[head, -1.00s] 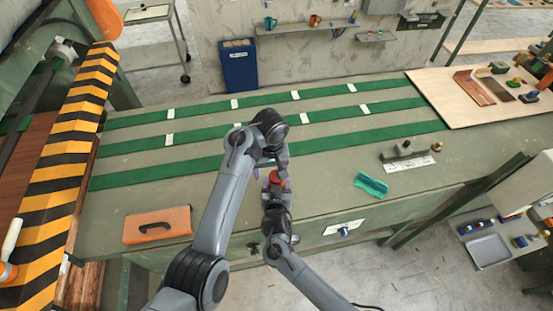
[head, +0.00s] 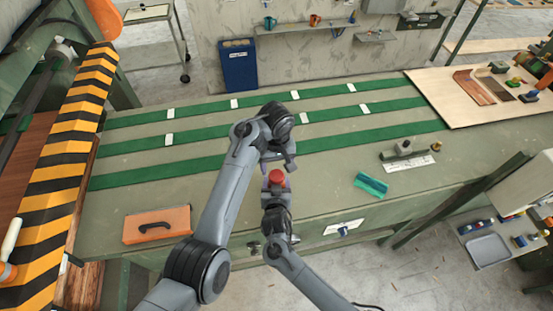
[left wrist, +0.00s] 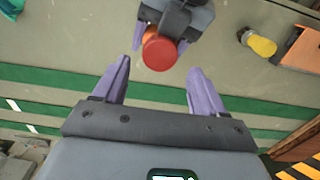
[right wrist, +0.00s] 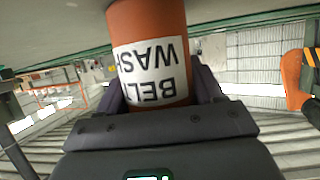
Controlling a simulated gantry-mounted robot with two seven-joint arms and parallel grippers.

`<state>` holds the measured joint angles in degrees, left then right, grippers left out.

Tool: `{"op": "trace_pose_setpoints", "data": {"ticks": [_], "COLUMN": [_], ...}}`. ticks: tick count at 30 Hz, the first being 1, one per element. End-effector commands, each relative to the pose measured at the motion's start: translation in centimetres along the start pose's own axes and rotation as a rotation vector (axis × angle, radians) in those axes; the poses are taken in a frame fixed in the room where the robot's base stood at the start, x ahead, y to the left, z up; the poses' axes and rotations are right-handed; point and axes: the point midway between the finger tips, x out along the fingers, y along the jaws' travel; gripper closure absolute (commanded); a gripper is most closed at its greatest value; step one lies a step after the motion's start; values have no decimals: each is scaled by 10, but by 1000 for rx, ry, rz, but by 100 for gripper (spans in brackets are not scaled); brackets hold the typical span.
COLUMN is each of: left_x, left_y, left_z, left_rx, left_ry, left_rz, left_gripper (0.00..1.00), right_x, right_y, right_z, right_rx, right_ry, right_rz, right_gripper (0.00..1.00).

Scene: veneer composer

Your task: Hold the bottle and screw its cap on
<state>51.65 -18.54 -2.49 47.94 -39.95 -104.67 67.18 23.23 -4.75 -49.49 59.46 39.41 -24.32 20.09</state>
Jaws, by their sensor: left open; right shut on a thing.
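The orange bottle (right wrist: 150,28) has a white label reading BELT WASH, upside down in the right wrist view. My right gripper (right wrist: 158,80) is shut on its body. The red cap (head: 276,177) sits at the bottle's top end; in the left wrist view the cap (left wrist: 160,53) covers most of the bottle. I cannot tell how tightly it sits. My left gripper (head: 280,163) is open and empty just beyond the cap in the head view. In the left wrist view its fingers (left wrist: 158,66) are spread wide, apart from the cap.
A teal piece (head: 371,184) and a block-like tool (head: 403,150) lie at right. A striped yellow-black guard (head: 65,170) borders the left side. The bench between is mostly clear.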

Motion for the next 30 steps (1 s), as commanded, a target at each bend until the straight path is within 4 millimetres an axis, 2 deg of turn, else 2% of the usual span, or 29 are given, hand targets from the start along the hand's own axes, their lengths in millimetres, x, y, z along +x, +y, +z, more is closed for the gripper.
{"op": "trace_pose_setpoints", "data": {"ticks": [6, 12, 24, 25, 30], "left_x": [30, 46, 52, 52, 52], "left_y": [-1, -1, 0, 0, 0], "left_z": [0, 0, 0, 0, 0], "left_rx": [1, 0, 0, 0, 0], "left_ry": [0, 0, 1, 1, 1], "left_rz": [-2, -1, -1, -1, 0], "left_gripper": [29, 29, 29, 30, 56], "right_x": [0, 0, 0, 0, 0], "right_y": [0, -1, 0, 0, 0], "right_z": [0, 0, 0, 0, 0], "right_rx": [0, 0, 0, 0, 0], "right_ry": [-1, -1, -1, -1, -1], "right_rz": [-1, -1, -1, -1, -1], "right_gripper": [100, 100, 100, 100, 100]}}
